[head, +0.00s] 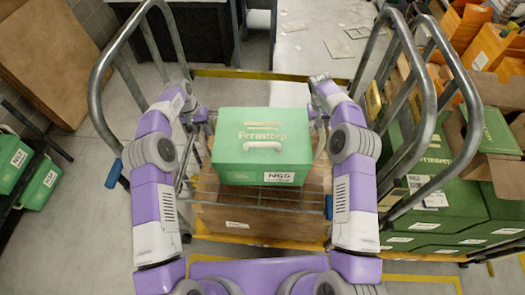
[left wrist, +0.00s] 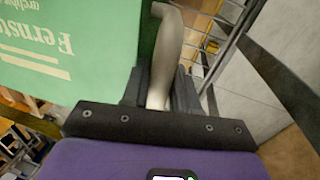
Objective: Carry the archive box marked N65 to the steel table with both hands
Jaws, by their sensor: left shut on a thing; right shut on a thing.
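The green archive box (head: 262,172) is in front of me, between my two arms, lid up. I cannot identify the steel table with certainty.
Grey tubular rails (head: 100,95) curve up on the left, with more rails (head: 425,100) close to my right arm. Green boxes (head: 435,195) and orange boxes (head: 487,45) crowd the right. Other green boxes (head: 40,183) sit far left. A dark cabinet (head: 200,35) stands at the back.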

